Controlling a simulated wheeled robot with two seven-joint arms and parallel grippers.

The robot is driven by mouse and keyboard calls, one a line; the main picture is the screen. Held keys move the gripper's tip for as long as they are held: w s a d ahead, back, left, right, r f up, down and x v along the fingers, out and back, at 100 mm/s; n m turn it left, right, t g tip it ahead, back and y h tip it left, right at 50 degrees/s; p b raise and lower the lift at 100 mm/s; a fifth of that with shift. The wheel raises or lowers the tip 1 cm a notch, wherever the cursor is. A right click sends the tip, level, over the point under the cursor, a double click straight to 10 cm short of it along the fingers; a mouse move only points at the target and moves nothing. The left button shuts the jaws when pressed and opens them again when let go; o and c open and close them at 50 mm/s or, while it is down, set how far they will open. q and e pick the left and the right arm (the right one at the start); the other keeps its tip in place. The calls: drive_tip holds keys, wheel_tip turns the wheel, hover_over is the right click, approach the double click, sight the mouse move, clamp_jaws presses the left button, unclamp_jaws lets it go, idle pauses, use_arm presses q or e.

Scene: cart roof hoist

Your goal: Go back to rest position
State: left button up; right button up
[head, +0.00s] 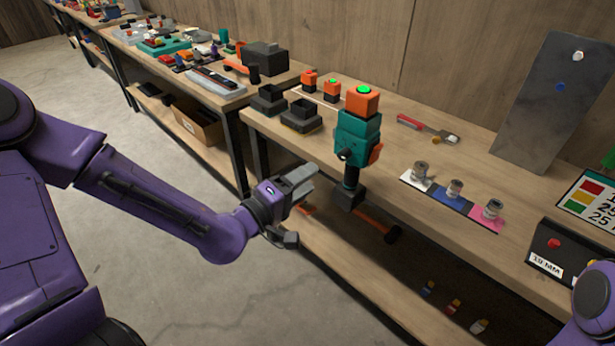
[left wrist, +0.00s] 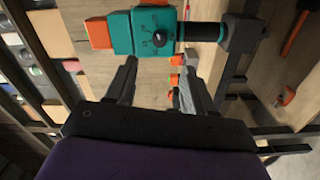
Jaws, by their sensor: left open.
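My left gripper (head: 308,182) reaches in front of the bench from the left, open and with nothing between its fingers. In the left wrist view its two dark fingers (left wrist: 158,78) are spread apart. A teal tool with an orange top and green button (head: 356,135) stands upright at the bench's front edge, just right of the gripper. The teal tool (left wrist: 150,32) also shows beyond the fingertips in the left wrist view, apart from them. Part of my right arm shows at the lower right; its gripper is out of view.
The wooden bench (head: 470,165) holds a paint-can mat (head: 415,184), a red-handled brush (head: 425,128), black holders (head: 300,115) and a leaning grey panel (head: 545,120). An orange-handled tool (head: 372,226) is below the bench edge. Floor (head: 150,150) left of the bench is clear.

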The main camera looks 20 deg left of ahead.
use_arm(q)
drive_tip(key=s+a+f+m+g+y, duration=0.1)
drive_tip(key=s+a+f+g+y, duration=0.15)
drive_tip(key=f, duration=0.45)
drive_tip(key=s+a+f+g+y, duration=0.2)
drive_tip(key=a+f+g+y, duration=0.1)
drive_tip(key=f, duration=0.4)
drive_tip(key=s+a+f+m+g+y, duration=0.1)
drive_tip(key=s+a+f+g+y, duration=0.1)
drive_tip(key=f, duration=0.5)
drive_tip(key=s+a+f+m+g+y, duration=0.1)
drive_tip(key=s+f+g, duration=0.2)
drive_tip(key=s+f, duration=0.4)
drive_tip(key=s+f+m+g+y, duration=0.1)
drive_tip(key=s+f+m+g, duration=0.1)
drive_tip(key=s+f, duration=0.5)
drive_tip(key=s+g, duration=0.1)
drive_tip(key=s, duration=0.5)
drive_tip(key=shift+s+a, duration=0.25)
drive_tip(key=shift+a, duration=0.1)
